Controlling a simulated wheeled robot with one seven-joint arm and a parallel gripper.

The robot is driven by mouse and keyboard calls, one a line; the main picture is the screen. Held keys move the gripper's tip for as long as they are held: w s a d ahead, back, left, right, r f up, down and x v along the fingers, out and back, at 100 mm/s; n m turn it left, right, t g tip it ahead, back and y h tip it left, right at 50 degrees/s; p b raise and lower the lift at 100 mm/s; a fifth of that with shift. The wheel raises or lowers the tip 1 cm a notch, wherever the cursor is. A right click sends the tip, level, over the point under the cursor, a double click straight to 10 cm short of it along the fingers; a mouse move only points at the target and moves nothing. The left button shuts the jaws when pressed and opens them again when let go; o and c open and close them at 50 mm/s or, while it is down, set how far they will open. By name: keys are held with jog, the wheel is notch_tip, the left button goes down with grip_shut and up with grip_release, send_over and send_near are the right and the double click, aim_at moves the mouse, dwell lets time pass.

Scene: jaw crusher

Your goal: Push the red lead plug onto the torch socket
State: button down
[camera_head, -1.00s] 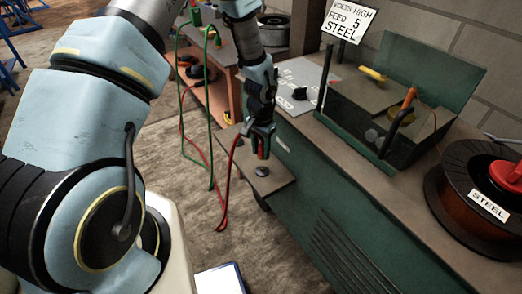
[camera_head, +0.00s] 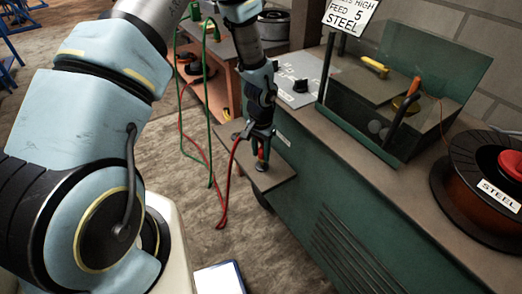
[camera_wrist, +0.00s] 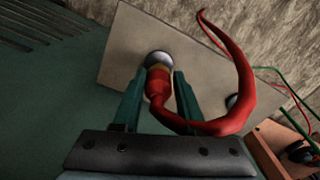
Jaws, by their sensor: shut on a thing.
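The red lead plug (camera_wrist: 158,88) is between the two fingers of my gripper (camera_wrist: 157,103), which is shut on it. Its brass-coloured tip points at a round grey socket (camera_wrist: 157,58) on the shelf. In the head view the plug (camera_head: 262,154) stands roughly upright below my gripper (camera_head: 262,140), directly over the torch socket (camera_head: 261,166). The tip appears to meet the socket; I cannot tell how far it is in. The red cable (camera_wrist: 243,85) curves away from the plug to the right in the wrist view.
A second dark socket (camera_wrist: 232,101) sits on the same shelf (camera_head: 283,170). A green cable (camera_head: 210,120) hangs to the left. The green machine cabinet (camera_head: 340,200) stands right of the shelf, with a steel wire spool (camera_head: 455,185) on top.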

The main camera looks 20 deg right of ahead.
aim_at(261, 158)
jog(key=shift+f+b, duration=0.45)
jog(key=shift+f, duration=0.5)
jog(key=shift+a+f+b, duration=0.1)
jog(key=shift+f+b, duration=0.25)
jog(key=shift+f, duration=0.25)
dwell(1.5)
jog(key=shift+c, duration=1.9)
grip_release()
jog(key=shift+r, duration=0.1)
notch_tip(261, 158, up, 11)
jog(key=shift+f, duration=0.1)
